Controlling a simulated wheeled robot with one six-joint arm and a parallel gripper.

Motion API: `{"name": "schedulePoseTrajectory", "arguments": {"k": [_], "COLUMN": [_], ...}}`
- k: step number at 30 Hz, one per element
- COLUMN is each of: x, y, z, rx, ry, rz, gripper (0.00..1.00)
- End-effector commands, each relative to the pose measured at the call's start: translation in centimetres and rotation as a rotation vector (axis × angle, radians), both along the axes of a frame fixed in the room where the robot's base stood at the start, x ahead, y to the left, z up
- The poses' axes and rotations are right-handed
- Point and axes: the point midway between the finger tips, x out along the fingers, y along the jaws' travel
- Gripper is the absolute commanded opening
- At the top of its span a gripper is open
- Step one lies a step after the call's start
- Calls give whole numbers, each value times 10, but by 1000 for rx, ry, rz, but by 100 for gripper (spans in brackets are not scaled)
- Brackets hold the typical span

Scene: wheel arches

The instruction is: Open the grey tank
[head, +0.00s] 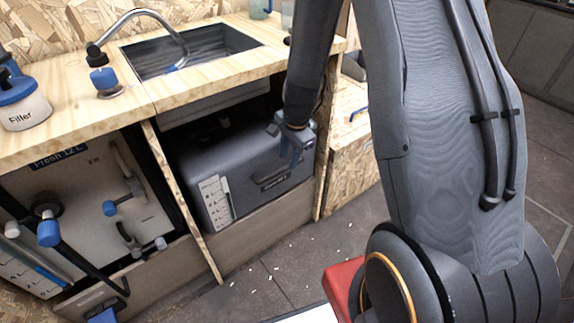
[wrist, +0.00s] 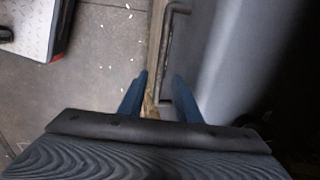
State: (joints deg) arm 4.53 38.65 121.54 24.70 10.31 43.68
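The grey tank (head: 235,165) sits in the open compartment under the sink, with a dark lid-like top, a white label strip and a recessed handle (head: 272,179) on its front. My gripper (head: 292,152) is at the tank's upper right front. In the wrist view the gripper (wrist: 160,78) has its two blue fingers apart, with nothing clearly held. The tank's smooth grey side (wrist: 225,50) fills the right of that view. A dark bar handle (wrist: 166,45) runs along it, its near end showing between the fingers; contact cannot be told.
A wooden counter (head: 90,115) with a sink (head: 190,50) and tap lies above. A fresh-water tank (head: 80,190) with blue-capped valves stands left behind a thin wooden divider (head: 180,200). A low board (head: 262,215) runs along the front. The floor (head: 340,240) is open, with white flecks.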

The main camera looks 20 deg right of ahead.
Motion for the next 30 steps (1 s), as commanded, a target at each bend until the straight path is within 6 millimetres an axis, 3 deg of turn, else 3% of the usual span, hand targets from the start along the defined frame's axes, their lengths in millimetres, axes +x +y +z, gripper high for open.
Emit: {"name": "schedulePoseTrajectory", "arguments": {"k": [3, 7, 18, 24, 30], "x": [4, 6, 7, 7, 7], "y": [1, 2, 2, 2, 2], "z": [-19, -31, -35, -35, -35], "rx": [1, 0, -1, -1, -1], "ry": [1, 1, 0, 0, 0], "rz": [0, 1, 3, 3, 3], "gripper": [31, 31, 31, 0, 0]}}
